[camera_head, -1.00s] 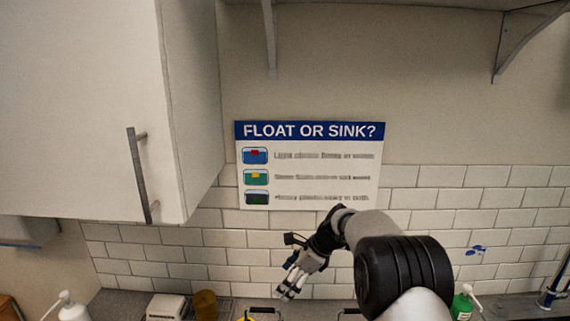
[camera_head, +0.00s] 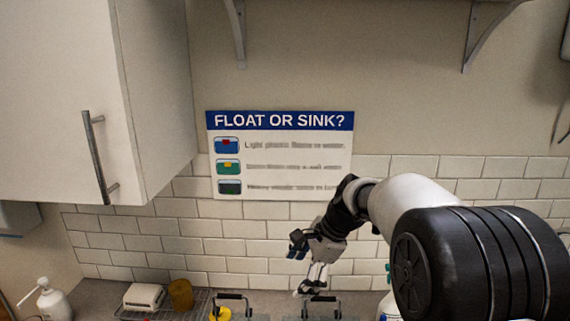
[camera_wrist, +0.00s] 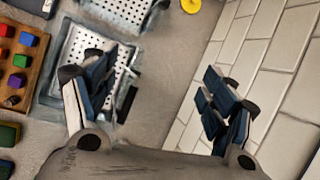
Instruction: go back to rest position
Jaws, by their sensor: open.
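My gripper (camera_head: 308,280) hangs above the back of the counter in the head view, in front of the white tiled wall. In the wrist view my gripper (camera_wrist: 160,95) has its two dark-padded fingers spread wide apart, with nothing between them. Below it in the wrist view lie the grey counter and the edge of the tiled wall.
The wrist view shows perforated metal trays (camera_wrist: 83,55), a wooden board (camera_wrist: 42,55) with coloured blocks, and a yellow disc (camera_wrist: 191,5). In the head view a wall cabinet (camera_head: 70,100) hangs at left, a soap bottle (camera_head: 50,300) and amber cup (camera_head: 180,293) stand below.

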